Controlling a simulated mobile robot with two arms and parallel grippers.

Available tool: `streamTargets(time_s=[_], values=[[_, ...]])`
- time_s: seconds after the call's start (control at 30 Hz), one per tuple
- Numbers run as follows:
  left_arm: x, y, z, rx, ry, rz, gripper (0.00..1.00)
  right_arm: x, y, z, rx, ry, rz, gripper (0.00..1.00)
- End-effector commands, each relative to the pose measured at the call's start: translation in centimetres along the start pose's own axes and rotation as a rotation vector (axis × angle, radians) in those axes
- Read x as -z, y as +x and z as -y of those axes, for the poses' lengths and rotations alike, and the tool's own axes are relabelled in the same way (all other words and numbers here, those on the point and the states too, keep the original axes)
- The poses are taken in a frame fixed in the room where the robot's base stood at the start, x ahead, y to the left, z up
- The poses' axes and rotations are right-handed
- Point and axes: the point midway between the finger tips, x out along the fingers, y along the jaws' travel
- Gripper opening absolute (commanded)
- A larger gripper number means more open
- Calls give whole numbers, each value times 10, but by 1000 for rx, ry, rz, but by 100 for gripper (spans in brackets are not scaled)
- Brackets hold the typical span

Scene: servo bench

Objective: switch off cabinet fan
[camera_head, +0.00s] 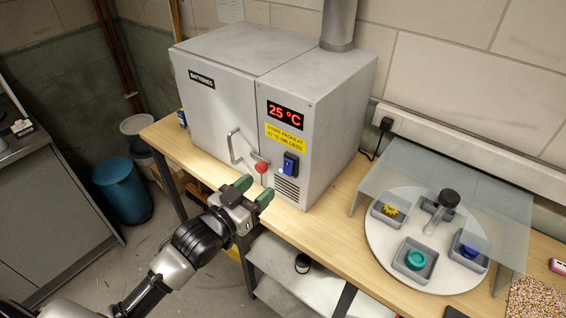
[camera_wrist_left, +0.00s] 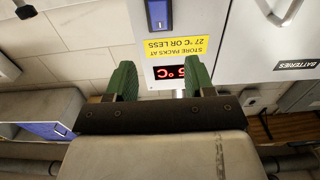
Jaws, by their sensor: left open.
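The grey battery cabinet (camera_head: 216,92) stands on the wooden bench, its door closed. Its front panel has a red display reading 25 °C (camera_head: 285,115), a yellow label and a blue rocker switch (camera_head: 290,164) above vent slots. The switch also shows at the top of the left wrist view (camera_wrist_left: 158,14). Which way the rocker is pressed is too small to tell. My left gripper (camera_head: 254,190) is open and empty, in front of the cabinet, below and left of the switch. Its green fingers (camera_wrist_left: 160,82) are apart in the wrist view. My right gripper is not in view.
A red knob (camera_head: 261,167) and a door handle (camera_head: 233,147) are close to the left gripper. Right of the cabinet, a clear shield (camera_head: 445,205) covers a round white tray (camera_head: 385,246) with small bins. A blue bin (camera_head: 122,190) stands on the floor at left.

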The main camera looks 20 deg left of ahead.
Motion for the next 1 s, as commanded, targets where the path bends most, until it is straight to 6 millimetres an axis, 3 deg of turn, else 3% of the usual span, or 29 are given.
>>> streamTargets(time_s=[0.3,0.5,0.93,1.0], values=[[3,61,0,2,1,-2,53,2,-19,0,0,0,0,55],[1,88,0,1,0,0,53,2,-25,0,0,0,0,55],[-1,97,0,1,2,1,53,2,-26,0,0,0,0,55],[-1,97,0,1,2,1,42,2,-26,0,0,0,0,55]])
